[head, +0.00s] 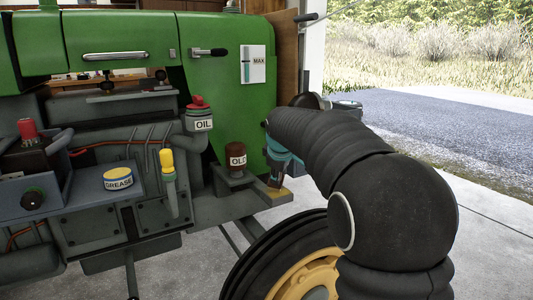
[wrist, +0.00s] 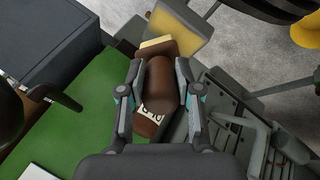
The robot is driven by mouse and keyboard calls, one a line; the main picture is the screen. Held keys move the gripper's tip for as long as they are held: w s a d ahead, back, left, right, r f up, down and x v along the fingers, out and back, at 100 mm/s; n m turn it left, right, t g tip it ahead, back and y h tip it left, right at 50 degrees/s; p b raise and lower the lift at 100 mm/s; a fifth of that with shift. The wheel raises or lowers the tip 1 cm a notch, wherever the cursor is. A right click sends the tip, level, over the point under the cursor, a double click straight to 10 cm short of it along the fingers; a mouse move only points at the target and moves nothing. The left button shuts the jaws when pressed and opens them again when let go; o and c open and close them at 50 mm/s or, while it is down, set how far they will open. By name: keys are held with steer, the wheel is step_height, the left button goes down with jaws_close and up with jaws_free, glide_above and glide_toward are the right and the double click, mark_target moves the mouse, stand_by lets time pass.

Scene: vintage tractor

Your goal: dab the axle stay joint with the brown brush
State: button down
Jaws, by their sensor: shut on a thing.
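My gripper (wrist: 158,88) is shut on the brown brush (wrist: 160,82) in the wrist view. The brush's rounded brown end faces the camera, and a pale tip (wrist: 157,46) shows beyond the fingers. In the head view my gripper (head: 277,160) is partly behind my arm, beside the tractor's green nose and just above the ledge. No joint is clearly marked as the axle stay joint. A yellowish patch (head: 279,194) lies at the ledge's end below my gripper, and shows in the wrist view (wrist: 183,32) beyond the brush. I cannot tell whether the brush touches it.
A brown jar labelled OLD (head: 237,160) stands on the ledge close left of my gripper. A red-capped OIL filler (head: 201,118), a GREASE tin (head: 118,179) and a yellow-topped tool (head: 167,168) are further left. The front wheel (head: 290,258) is below.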

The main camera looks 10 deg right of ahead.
steer(key=a, duration=0.1)
steer(key=s+a, duration=0.1)
steer(key=a, duration=0.1)
steer(key=shift+a, duration=0.1)
step_height(320, 180, up, 8)
glide_above(269, 184)
steer(key=s+a, duration=0.1)
steer(key=s, duration=0.2)
steer(key=shift+s+a, duration=0.1)
steer(key=shift+a, duration=0.05)
steer(key=shift+f, duration=0.1)
stand_by(0.7)
steer(key=shift+w+a+f, duration=0.1)
steer(key=shift+w+f, duration=0.3)
steer(key=shift+w, duration=0.1)
